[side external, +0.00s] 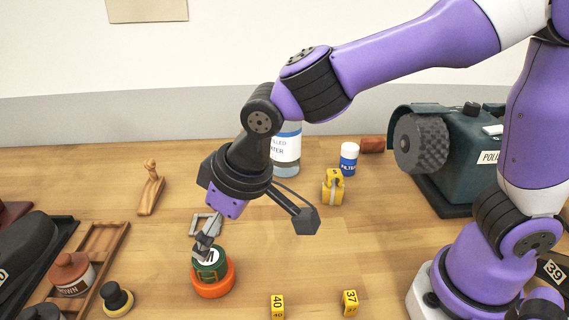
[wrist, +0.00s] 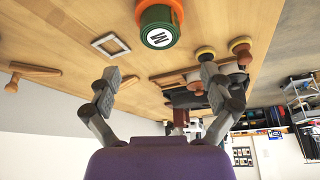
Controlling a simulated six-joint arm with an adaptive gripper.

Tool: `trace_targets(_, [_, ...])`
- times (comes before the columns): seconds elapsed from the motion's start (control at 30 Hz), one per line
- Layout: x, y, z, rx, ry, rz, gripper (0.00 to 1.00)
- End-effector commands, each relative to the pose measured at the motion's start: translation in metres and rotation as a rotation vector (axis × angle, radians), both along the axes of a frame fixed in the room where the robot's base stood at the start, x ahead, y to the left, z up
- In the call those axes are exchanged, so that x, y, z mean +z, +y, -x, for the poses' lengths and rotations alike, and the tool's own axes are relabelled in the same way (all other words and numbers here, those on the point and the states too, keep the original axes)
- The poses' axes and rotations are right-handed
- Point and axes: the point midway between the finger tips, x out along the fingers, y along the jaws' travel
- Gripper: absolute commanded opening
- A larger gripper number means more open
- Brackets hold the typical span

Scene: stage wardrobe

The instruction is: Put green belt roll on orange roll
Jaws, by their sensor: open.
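The green belt roll (side external: 209,272), with a white top marked "M", sits on top of the orange roll (side external: 213,290) at the front of the table. In the wrist view the green roll (wrist: 157,30) appears at the top edge, with the orange roll (wrist: 175,8) showing behind it. The two look stacked and roughly aligned. My gripper (side external: 206,243) is just above the green roll in the side view and overlaps its top edge. In the wrist view my gripper (wrist: 162,82) has its fingers wide apart with nothing between them, and the green roll lies beyond the fingertips.
A pale square frame (wrist: 110,44) lies on the table near the rolls. A brown jar (side external: 72,274), a black-and-yellow knob (side external: 116,299) and a wooden rack stand left. Yellow number markers (side external: 277,306) are at front right. Bottles and a yellow item (side external: 333,187) stand behind.

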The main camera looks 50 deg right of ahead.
Motion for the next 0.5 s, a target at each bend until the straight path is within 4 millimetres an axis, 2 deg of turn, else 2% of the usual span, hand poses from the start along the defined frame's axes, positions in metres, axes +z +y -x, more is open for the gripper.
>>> trace_targets(0.1, [0.019,-0.003,0.007,-0.001,-0.003,-0.001,0.94])
trace_targets(0.27, [0.034,-0.013,0.012,-0.014,-0.003,-0.003,0.94])
trace_targets(0.37, [0.047,-0.047,0.016,-0.072,-0.014,-0.013,0.94])
trace_targets(0.5, [0.061,-0.119,0.039,-0.2,-0.043,-0.026,0.94])
